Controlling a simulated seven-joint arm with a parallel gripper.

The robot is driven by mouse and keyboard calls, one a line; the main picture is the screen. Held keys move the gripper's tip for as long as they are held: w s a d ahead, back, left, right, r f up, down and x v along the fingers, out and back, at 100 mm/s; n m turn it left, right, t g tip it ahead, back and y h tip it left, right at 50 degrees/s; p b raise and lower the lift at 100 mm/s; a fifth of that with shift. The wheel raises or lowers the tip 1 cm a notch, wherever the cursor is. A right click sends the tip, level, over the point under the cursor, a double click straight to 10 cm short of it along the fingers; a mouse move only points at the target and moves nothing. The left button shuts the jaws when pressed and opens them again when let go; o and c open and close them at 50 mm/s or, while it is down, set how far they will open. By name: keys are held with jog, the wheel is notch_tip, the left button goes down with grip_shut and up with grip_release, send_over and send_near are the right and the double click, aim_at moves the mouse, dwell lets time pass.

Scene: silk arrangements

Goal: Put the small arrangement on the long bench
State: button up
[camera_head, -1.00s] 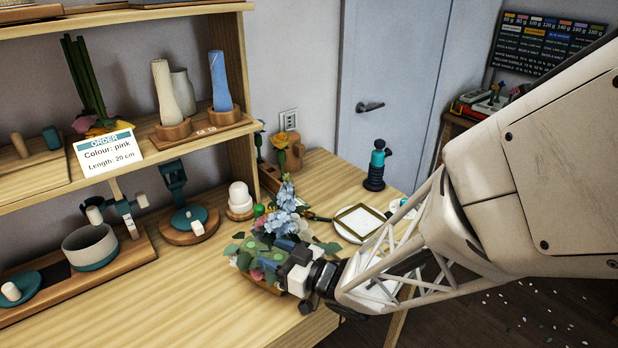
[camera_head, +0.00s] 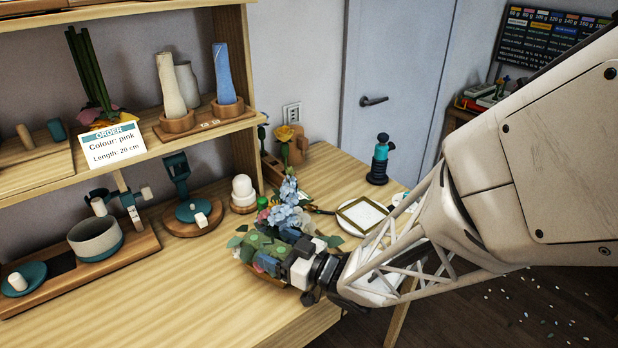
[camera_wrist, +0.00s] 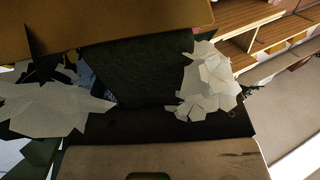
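The small arrangement (camera_head: 285,215) has blue flowers, green leaves and a low base partly hidden by foliage. In the head view it is at the right end of the wooden bench (camera_head: 180,280). My gripper (camera_head: 292,265) is at its near right side, with its white and black end against or right beside the foliage. The fingertips are hidden, so I cannot tell whether they are closed on it. In the wrist view, pale leaf shapes (camera_wrist: 208,82) and a dark block (camera_wrist: 145,72) fill the close range. I cannot tell which bench is the long one.
A shelf with vases (camera_head: 228,72) and an order card (camera_head: 110,144) stands behind the bench. A grey bowl (camera_head: 95,238), a square frame on a white plate (camera_head: 362,216) and a teal-black bottle (camera_head: 379,160) stand around. The bench's front middle is clear.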

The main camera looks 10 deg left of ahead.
jog(key=shift+s+d+f, duration=0.1)
jog(key=shift+f, duration=0.6)
jog(key=shift+r, duration=0.35)
jog(key=v, duration=1.1)
jog(key=shift+d+r, duration=0.35)
jog(key=shift+r, duration=0.1)
jog(key=shift+s, duration=0.15)
